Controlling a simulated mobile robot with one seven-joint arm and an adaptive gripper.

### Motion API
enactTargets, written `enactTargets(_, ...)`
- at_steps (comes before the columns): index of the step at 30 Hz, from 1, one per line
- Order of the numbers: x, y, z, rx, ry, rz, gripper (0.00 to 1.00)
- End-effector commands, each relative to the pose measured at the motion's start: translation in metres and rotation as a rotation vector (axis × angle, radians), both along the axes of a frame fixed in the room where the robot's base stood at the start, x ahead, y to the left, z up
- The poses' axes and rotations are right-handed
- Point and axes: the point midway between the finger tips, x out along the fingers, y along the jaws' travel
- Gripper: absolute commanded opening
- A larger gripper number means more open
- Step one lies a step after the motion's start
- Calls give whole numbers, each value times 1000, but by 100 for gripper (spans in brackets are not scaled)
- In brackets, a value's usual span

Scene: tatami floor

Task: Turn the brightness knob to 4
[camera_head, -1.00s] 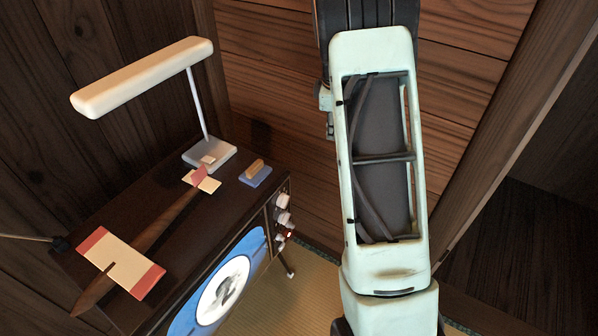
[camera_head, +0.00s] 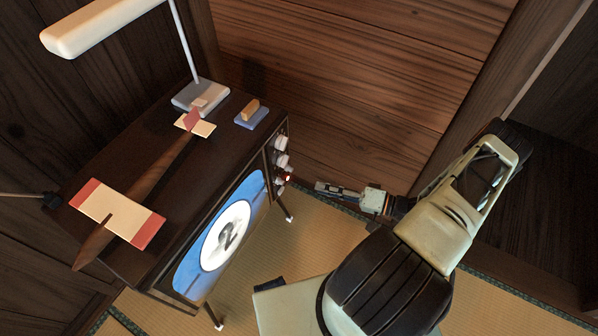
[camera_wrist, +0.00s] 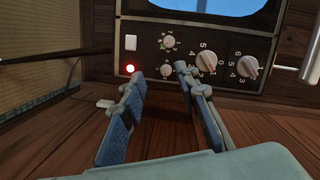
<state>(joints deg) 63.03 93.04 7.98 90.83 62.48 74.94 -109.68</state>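The television (camera_head: 150,262) stands at the left in the head view, its screen showing a 2. Its control panel (camera_wrist: 188,86) fills the upper middle of the wrist view. The panel has two large pale knobs (camera_wrist: 206,63) (camera_wrist: 247,67) with numbers around them and two small knobs (camera_wrist: 168,43) (camera_wrist: 166,70). I cannot read which one is for brightness. My gripper (camera_wrist: 160,78) is open and empty, its blue-padded fingers apart and pointing at the panel near the small knobs. In the head view my gripper (camera_head: 322,189) is right of the panel, apart from it.
A red light (camera_wrist: 130,68) and a white switch (camera_wrist: 130,43) are beside the small knobs. A lamp (camera_head: 203,95), a model plane (camera_head: 118,213) and a small block on a blue base (camera_head: 251,112) stand on the television. A wooden wall (camera_head: 350,70) is close behind; tatami (camera_head: 262,255) lies in front.

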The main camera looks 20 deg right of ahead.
Motion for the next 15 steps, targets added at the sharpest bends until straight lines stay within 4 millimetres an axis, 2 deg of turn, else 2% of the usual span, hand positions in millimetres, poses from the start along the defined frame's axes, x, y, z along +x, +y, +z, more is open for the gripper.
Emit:
enactTargets(3, 4, -4, -1, 77, -30, -116, 29)
enactTargets(8, 9, -5, 0, 107, -47, -167, 29)
enactTargets(15, 34, 21, 0, 107, -46, -162, 29)
